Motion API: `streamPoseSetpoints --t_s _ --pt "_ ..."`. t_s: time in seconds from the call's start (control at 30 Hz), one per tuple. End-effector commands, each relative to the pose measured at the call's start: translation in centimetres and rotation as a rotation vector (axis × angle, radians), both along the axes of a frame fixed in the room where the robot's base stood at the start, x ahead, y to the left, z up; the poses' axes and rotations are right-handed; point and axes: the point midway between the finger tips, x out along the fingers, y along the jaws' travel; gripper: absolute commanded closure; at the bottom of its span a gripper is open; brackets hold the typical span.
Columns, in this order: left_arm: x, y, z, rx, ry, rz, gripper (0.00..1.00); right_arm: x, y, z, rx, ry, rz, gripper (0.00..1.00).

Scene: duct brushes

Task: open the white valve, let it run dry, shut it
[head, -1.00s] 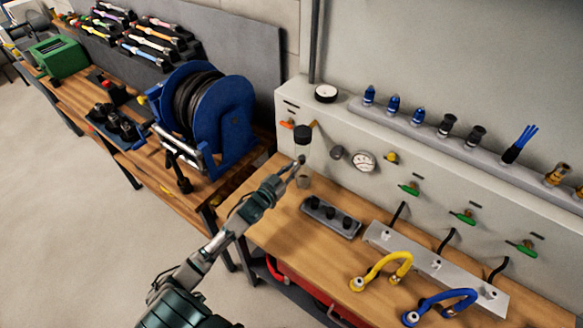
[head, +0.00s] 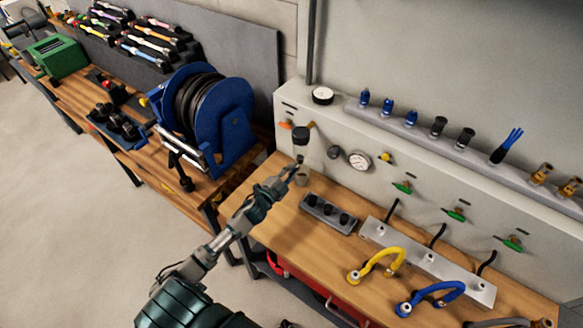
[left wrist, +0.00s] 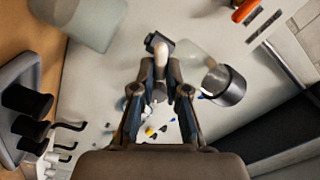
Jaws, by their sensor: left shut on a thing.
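The filter unit on the panel has a dark cap (head: 301,135) and a clear bowl, which shows in the left wrist view (left wrist: 196,52) with a dark ring. The white valve (left wrist: 160,62) is a small pale lever beside a black fitting, close to the bowl. My left gripper (head: 298,162) is under the filter unit, its fingers closed around the white valve in the left wrist view (left wrist: 160,88). A clear cup (head: 302,179) stands on the bench below. I cannot tell whether liquid is running. My right gripper is not in view.
An orange lever (head: 286,125) and a round gauge (head: 359,160) are on the panel. A dark tray (head: 329,213) with black pegs and a yellow hose (head: 378,262) lie right of the cup. A blue hose reel (head: 215,115) stands to the left.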

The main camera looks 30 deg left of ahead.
Motion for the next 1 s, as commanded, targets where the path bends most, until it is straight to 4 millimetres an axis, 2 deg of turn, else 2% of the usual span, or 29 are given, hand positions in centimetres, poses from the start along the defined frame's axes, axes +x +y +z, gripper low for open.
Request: streamPoseSetpoints --t_s 0.5,1.0 --pt "-0.11 -0.27 -0.81 0.416 -0.026 -0.003 1.00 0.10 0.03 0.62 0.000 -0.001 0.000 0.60" --pt "-0.17 -0.36 -1.13 0.555 -0.034 -0.004 1.00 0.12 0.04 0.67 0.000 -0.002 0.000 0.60"
